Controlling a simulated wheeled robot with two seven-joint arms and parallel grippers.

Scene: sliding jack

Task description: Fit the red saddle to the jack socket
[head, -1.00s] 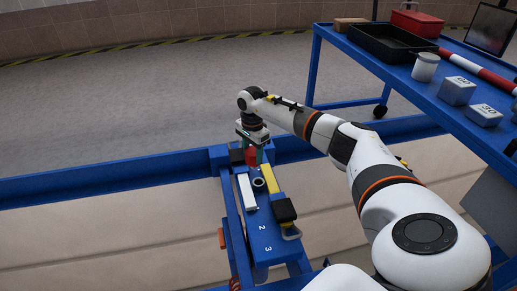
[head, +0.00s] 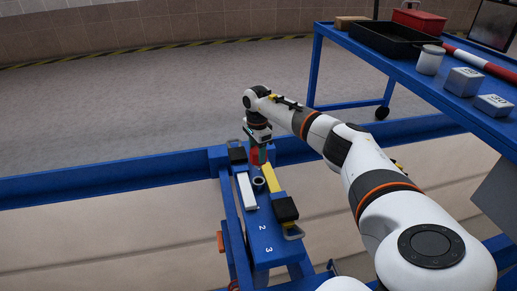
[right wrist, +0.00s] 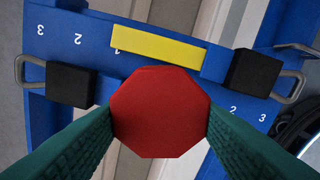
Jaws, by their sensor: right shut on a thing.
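The red saddle (right wrist: 160,112) is an octagonal block between the green fingers of my right gripper (right wrist: 160,125). The gripper is shut on it, one finger on each side. In the head view the saddle (head: 255,157) shows partly behind a finger, over the far end of the blue jack (head: 262,240). The jack socket (head: 258,185), a dark upright ring, stands between a white bar and a yellow bar, nearer to me than the saddle. In the wrist view I cannot make out the socket. My left gripper is out of view.
The yellow bar (right wrist: 158,45) and two black blocks with metal handles (right wrist: 83,85) lie along the jack. Blue rails (head: 100,185) run either side of it. A blue table (head: 400,75) at right holds a black tray, a white jar and numbered blocks.

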